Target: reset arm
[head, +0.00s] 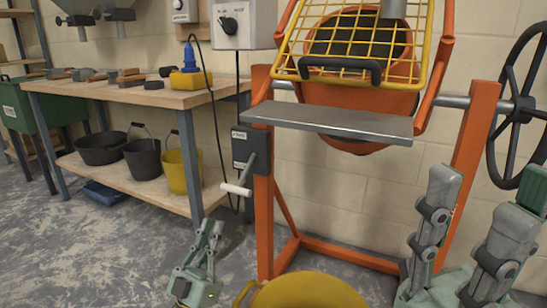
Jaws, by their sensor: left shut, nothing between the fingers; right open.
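My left gripper (211,228) is at the lower middle of the head view, pointing up, its fingers together with nothing between them. It is below and left of the white-handled lever (237,189) on the orange mixer stand, apart from it in the picture. My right gripper (488,190) is at the lower right, its grey fingers spread wide and empty, in front of the stand's right leg. A yellow tub (308,291) is at the bottom edge between the grippers, partly cut off.
The orange mixer (366,104) has a yellow grid guard (408,45), a grey metal shelf (342,122) and a black handwheel (505,110). At left, a workbench (180,97) holds hand tools. Black buckets (143,160) and a yellow bucket (181,170) stand on its lower shelf. Floor at lower left is clear.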

